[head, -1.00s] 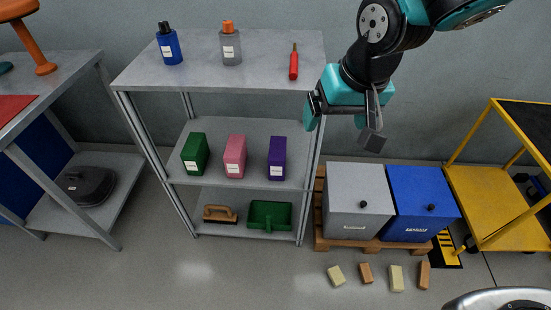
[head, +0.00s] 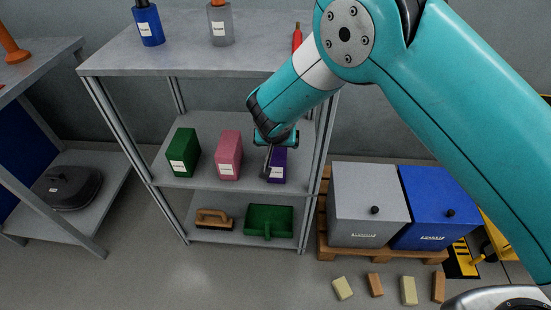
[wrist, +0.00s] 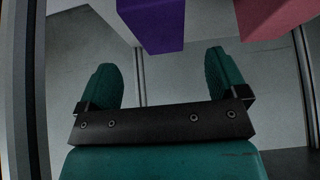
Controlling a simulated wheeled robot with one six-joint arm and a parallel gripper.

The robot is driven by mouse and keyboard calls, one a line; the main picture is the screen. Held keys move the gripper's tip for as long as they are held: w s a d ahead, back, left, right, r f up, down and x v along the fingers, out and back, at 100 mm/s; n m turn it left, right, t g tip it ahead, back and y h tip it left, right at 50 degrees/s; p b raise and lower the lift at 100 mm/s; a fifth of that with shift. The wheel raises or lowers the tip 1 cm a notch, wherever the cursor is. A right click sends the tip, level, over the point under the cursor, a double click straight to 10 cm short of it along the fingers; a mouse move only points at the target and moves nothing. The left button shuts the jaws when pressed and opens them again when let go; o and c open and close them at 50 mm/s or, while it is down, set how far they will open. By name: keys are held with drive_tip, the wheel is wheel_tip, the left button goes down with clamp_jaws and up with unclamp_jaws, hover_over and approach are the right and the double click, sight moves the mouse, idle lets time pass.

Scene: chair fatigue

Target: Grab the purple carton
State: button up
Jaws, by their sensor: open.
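The purple carton (head: 279,167) stands upright on the middle shelf, at the right of the carton row, with a white label on its front. My gripper (head: 267,163) is in front of it and hides part of it in the head view. In the wrist view my gripper (wrist: 165,80) is open, its two teal fingers apart with nothing between them. The purple carton (wrist: 155,22) shows there beyond the fingertips at the top, roughly in line with the gap. I cannot tell the exact distance to it.
A pink carton (head: 228,156) and a green carton (head: 184,152) stand to the left on the same shelf. The shelf's right post (head: 316,180) is close to the purple carton. Above is the top shelf (head: 185,58) with bottles; below lie a brush (head: 214,217) and green dustpan (head: 268,215).

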drive_tip(key=x, duration=0.7)
drive_tip(key=shift+w+f+b, duration=0.1)
drive_tip(key=shift+f+b, duration=0.1)
drive_tip(key=shift+b, duration=0.1)
drive_tip(key=c, duration=1.5)
drive_tip(key=shift+r, duration=0.1)
